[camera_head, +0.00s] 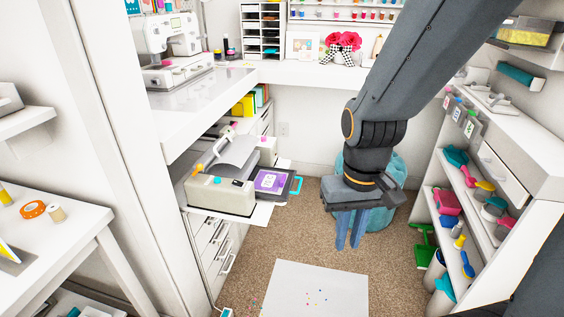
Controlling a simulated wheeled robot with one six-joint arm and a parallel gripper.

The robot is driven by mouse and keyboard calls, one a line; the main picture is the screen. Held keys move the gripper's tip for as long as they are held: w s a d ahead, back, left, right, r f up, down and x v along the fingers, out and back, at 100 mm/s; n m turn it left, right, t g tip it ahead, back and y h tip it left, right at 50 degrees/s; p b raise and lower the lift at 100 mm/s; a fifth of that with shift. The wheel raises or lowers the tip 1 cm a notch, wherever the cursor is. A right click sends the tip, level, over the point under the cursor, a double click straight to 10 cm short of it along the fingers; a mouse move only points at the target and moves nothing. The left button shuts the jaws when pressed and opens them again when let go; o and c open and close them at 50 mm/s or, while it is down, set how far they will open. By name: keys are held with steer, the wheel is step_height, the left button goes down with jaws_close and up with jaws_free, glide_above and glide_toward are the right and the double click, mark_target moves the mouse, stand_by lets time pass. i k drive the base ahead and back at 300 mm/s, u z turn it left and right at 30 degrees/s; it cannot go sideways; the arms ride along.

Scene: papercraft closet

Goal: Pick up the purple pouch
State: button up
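A flat purple thing with a white label (270,182), which looks like the pouch, lies on a dark tray (283,199) at the front of the grey-and-white machine, left of centre. My gripper (349,246) hangs down from the arm to the right of it, over the carpet and clear of the tray. Its two blue fingers point down with a narrow gap between them, and nothing shows between them. The gripper is apart from the purple thing.
The machine (219,196) stands on a pull-out shelf above white drawers. A teal bin (383,190) is behind my gripper. Shelves with pink, teal and green items (447,200) stand at the right. A white mat (316,288) lies on the open carpet in front.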

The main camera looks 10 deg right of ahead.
mark_target(266, 181)
steer(key=z, duration=0.45)
steer(key=i, duration=0.9)
steer(key=u, duration=0.4)
